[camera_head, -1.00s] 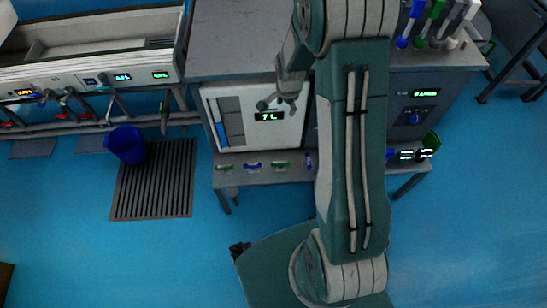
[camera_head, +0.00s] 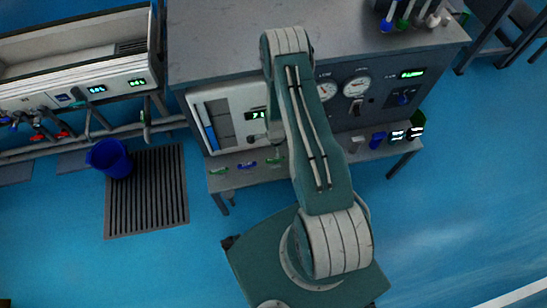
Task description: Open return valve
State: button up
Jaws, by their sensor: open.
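Several small valve handles sit along the low front ledge under the white panel: a green handle (camera_head: 218,171), a blue handle (camera_head: 247,166) and another green handle (camera_head: 275,160) close to my arm. I cannot tell by label which is the return valve. The white panel (camera_head: 232,120) above them has a blue level column and a green digital readout, partly covered by my arm. My arm reaches up over the bench front, and my gripper is hidden behind it.
The grey bench (camera_head: 215,45) carries dials (camera_head: 356,87) and small colored handles at the back right. A sink trough (camera_head: 70,55) with pipes is at left. Blue floor is open at right.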

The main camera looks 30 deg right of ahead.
aim_at(275, 158)
notch_tip(275, 158, down, 9)
jog(key=shift+a+r, duration=0.1)
jog(key=shift+r, duration=0.05)
jog(key=shift+f, duration=0.25)
grip_shut()
